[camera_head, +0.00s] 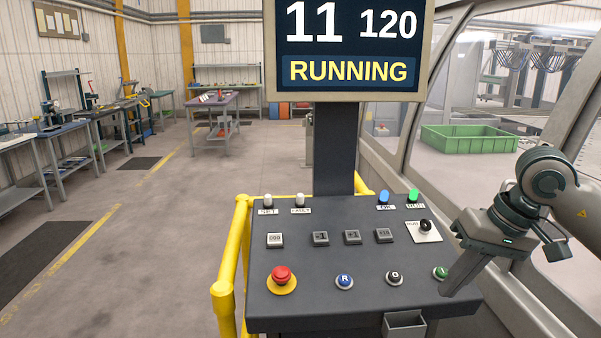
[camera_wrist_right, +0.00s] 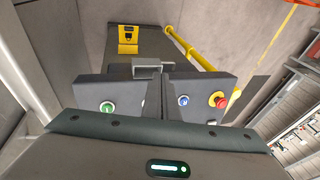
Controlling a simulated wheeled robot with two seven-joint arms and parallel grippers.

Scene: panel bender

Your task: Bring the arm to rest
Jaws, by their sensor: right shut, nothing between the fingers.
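My right gripper (camera_head: 447,291) comes in from the right in the head view. Its fingers are shut and empty, pointing down and left over the right front of the dark control console (camera_head: 330,300). In the right wrist view the green button (camera_wrist_right: 107,107) shows to the left of the fingers and the blue button (camera_wrist_right: 183,101) to the right. My left gripper is not in view.
The screen (camera_head: 348,45) reads 11, 120 and RUNNING. A red mushroom button (camera_head: 281,275) and a black button (camera_head: 394,278) are on the console. A yellow rail (camera_head: 230,270) runs along its left. A glazed machine frame (camera_head: 405,130) stands at right.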

